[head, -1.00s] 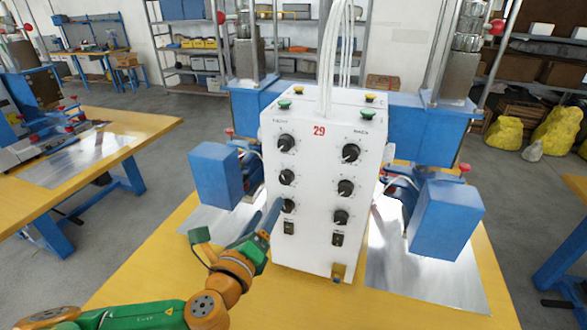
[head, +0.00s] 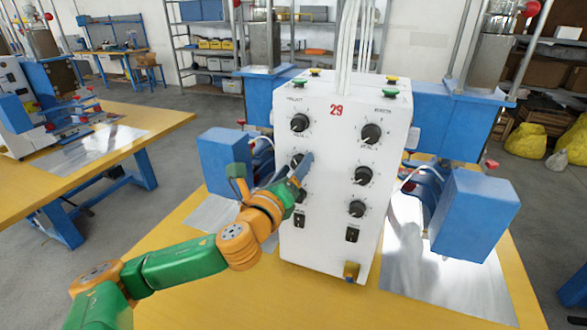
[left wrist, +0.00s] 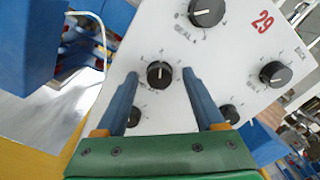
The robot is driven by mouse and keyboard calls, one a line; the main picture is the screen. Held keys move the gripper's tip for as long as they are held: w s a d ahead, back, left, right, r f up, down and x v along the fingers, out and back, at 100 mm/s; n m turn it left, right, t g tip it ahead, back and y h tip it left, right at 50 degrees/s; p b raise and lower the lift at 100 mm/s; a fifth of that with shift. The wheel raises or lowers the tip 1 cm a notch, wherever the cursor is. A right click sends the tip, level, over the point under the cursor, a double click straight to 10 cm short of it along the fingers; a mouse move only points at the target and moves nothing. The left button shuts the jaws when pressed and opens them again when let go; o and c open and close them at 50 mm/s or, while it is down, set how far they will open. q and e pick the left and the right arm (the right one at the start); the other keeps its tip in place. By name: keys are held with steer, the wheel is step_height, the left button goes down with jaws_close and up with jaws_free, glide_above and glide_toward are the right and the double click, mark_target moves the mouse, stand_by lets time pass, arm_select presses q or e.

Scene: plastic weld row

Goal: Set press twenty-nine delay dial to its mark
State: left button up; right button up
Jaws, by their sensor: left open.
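The white control box (head: 330,235) marked with a red 29 stands on the yellow table, with two columns of black dials. My left gripper (head: 306,166) is open in front of the left column, at the middle-left dial (head: 296,160). In the left wrist view, the open blue fingers (left wrist: 160,77) stand on either side of this dial (left wrist: 160,74), with a gap on each side. I cannot tell whether the fingertips touch the panel. The top-left dial (head: 300,122) is clear, and the bottom-left dial (head: 299,196) is partly hidden by the gripper. The dial labels are too small to read surely.
Blue press blocks stand left (head: 225,160) and right (head: 474,217) of the box. White cables (head: 360,40) rise from its top. Black switches (head: 300,220) sit below the dials. Another yellow table (head: 150,125) is at the left.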

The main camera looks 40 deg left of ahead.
arm_select(q)
jaws_close()
steer(key=n, duration=0.5)
steer(key=shift+a+n, duration=0.1)
steer(key=shift+n, duration=0.3)
steer(key=n+p, duration=0.1)
steer(key=n, duration=0.4)
steer(key=n+p, duration=0.1)
steer(key=n, duration=0.4)
steer(key=shift+n+p, duration=0.4)
steer(key=n+p, duration=0.1)
steer(key=n, duration=0.3)
steer(key=shift+f+n+p, duration=0.1)
steer(key=shift+n+p, duration=0.2)
steer(key=shift+p, duration=0.05)
steer(key=shift+n, duration=0.3)
